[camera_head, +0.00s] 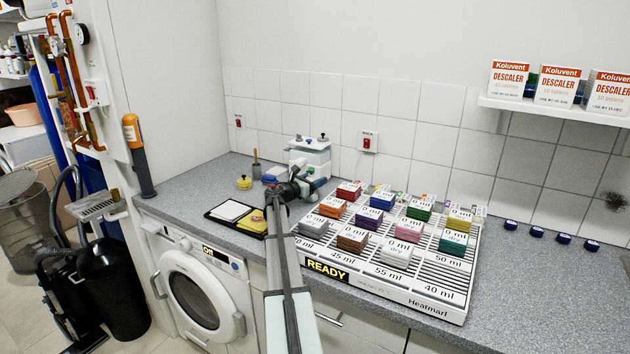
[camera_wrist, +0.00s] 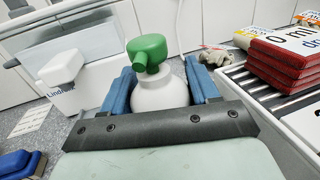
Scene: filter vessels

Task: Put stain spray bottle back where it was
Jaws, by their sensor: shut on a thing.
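The stain spray bottle (camera_wrist: 160,92) has a white rounded body and a green spray head in the wrist view. My gripper (camera_wrist: 160,72) is shut on it, with one blue finger on each side of the body. The bottle looks upright; its lower part is hidden behind my gripper. In the head view my gripper (camera_head: 297,186) is over the back of the counter, between the black tray and the heating rack. The bottle cannot be made out clearly there. I cannot tell whether its base touches the counter.
The heating rack (camera_head: 437,302) with several coloured blocks stands right of my gripper. A red stack (camera_wrist: 283,62) is close on the right in the wrist view. A grey-white appliance (camera_head: 311,157) is just behind. The black tray (camera_head: 212,214) is left. Counter at far right is mostly clear.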

